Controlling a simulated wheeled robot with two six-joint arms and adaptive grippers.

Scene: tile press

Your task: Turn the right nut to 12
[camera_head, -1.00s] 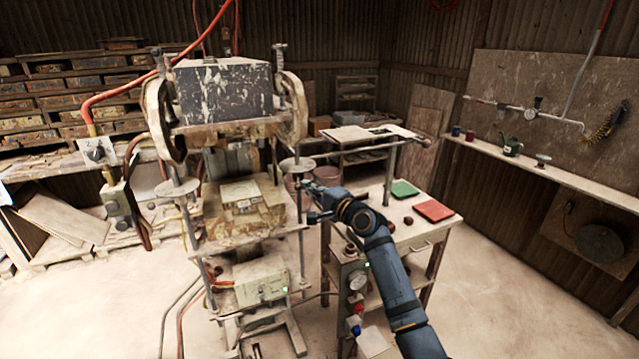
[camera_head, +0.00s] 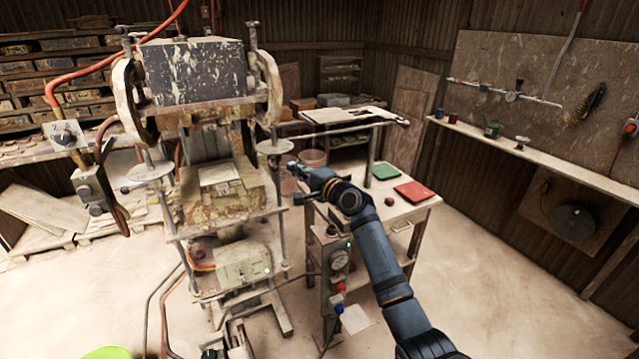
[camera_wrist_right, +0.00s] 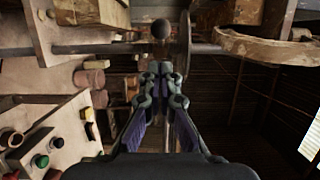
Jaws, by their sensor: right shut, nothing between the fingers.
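The right nut (camera_head: 274,146) is a pale round disc on the press's right upright rod. It also shows nearly edge-on in the right wrist view (camera_wrist_right: 188,46), on a rod running across the picture. A similar left nut (camera_head: 150,171) sits on the left rod. My right gripper (camera_head: 291,166) is just right of and below the right nut in the head view, apart from it as far as I can see. In the right wrist view its fingers (camera_wrist_right: 161,70) are closed together with nothing between them. Any numbers on the nut are too small to read. My left gripper is out of view.
The press's dark top block (camera_head: 195,70) stands above the nuts. A small table (camera_head: 395,213) with a green tray (camera_head: 386,171) and a red tray (camera_head: 416,191) is to the right. Floor at right is clear.

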